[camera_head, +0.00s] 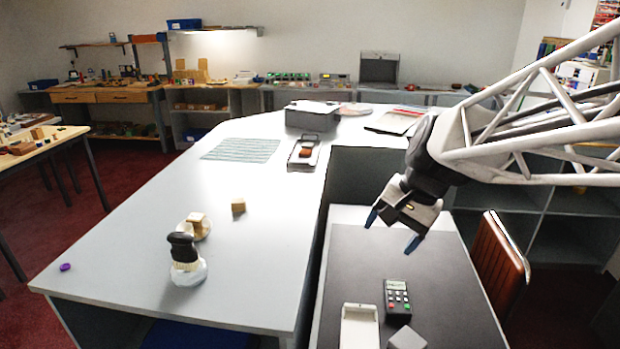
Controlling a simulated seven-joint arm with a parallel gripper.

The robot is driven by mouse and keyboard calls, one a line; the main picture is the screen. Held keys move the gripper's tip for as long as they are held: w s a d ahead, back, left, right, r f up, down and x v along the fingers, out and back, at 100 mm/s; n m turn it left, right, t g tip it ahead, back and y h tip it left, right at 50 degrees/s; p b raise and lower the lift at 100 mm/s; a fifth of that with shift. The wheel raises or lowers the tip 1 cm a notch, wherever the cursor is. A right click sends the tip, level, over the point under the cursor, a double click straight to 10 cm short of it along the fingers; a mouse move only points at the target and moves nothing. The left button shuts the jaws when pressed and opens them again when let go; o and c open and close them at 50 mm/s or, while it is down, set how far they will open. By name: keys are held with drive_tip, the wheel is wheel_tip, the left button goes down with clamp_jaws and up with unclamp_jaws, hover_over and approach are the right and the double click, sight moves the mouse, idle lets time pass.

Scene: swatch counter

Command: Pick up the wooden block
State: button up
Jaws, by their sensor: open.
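A small wooden block (238,206) lies on the white counter (262,255), left of its middle. A second wooden block (196,221) sits on a pale round dish (205,233) just left of it. My gripper (393,231) hangs to the right, above the lower dark-topped desk (345,250). Its two blue-tipped fingers are spread apart with nothing between them. It is well to the right of both blocks and touches neither.
A dark tray (293,163), a green striped mat (225,152) and a grey box (312,112) lie farther back. A calculator (397,299) and white tray (358,328) lie below my gripper.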

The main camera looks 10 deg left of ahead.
drive_tip(key=w+a+m+g+y, duration=0.1)
drive_tip(key=w+a+m+y, duration=0.1)
drive_tip(key=w+a, duration=0.65)
drive_tip(key=m+g+y, duration=0.3)
drive_tip(key=m+y, duration=0.4)
drive_tip(key=m, duration=0.2)
approach(239, 199)
drive_tip(key=shift+s+a+f, duration=0.3)
drive_tip(key=shift+s+a, duration=0.4)
drive_tip(key=shift+s, duration=0.15)
drive_tip(key=shift+w+a+f, duration=0.2)
drive_tip(key=shift+a+f, duration=0.05)
drive_tip(key=shift+a, duration=0.1)
drive_tip(key=shift+x, duration=1.3)
drive_tip(key=shift+w+x, duration=0.15)
drive_tip(key=shift+x, duration=1.15)
drive_tip(key=shift+w+x, duration=0.2)
drive_tip(key=shift+x, duration=1.1)
